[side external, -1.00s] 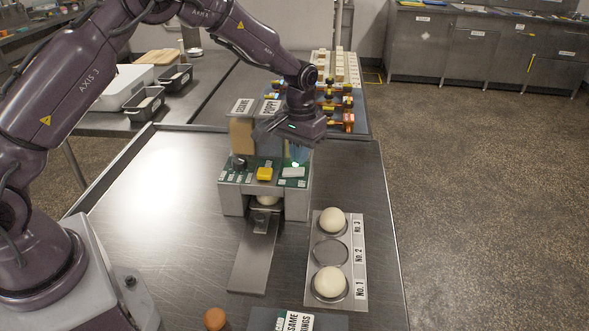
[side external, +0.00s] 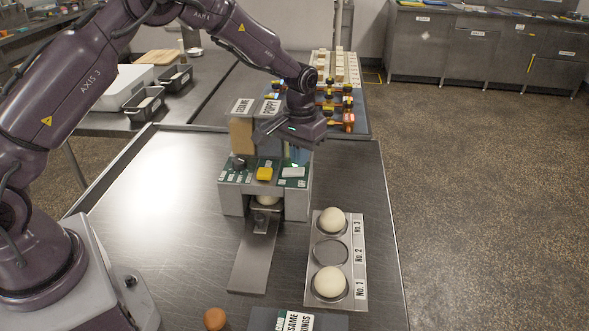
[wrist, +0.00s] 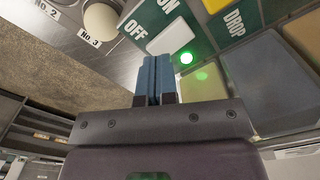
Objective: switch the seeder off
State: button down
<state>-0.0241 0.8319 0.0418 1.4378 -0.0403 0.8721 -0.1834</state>
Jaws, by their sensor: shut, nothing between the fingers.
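The seeder (side external: 233,197) is a grey machine with a green control panel. Its white rocker switch (side external: 292,172) is at the panel's right end. My gripper (side external: 297,157) is above and behind the switch end of the panel. Its blue fingers (wrist: 155,66) are shut together with nothing between them, close to the switch in the picture. I cannot tell whether they touch it.
A yellow DROP button (side external: 264,174) and a dark knob (side external: 239,163) are on the same panel. Sesame and poppy hoppers (side external: 241,136) stand behind it. A numbered tray (side external: 352,290) at right holds dough balls at No. 1 and No. 3.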

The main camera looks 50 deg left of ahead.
aim_at(300, 170)
jog(key=shift+f, duration=1.1)
dwell(0.3)
jog(key=shift+r, duration=3.55)
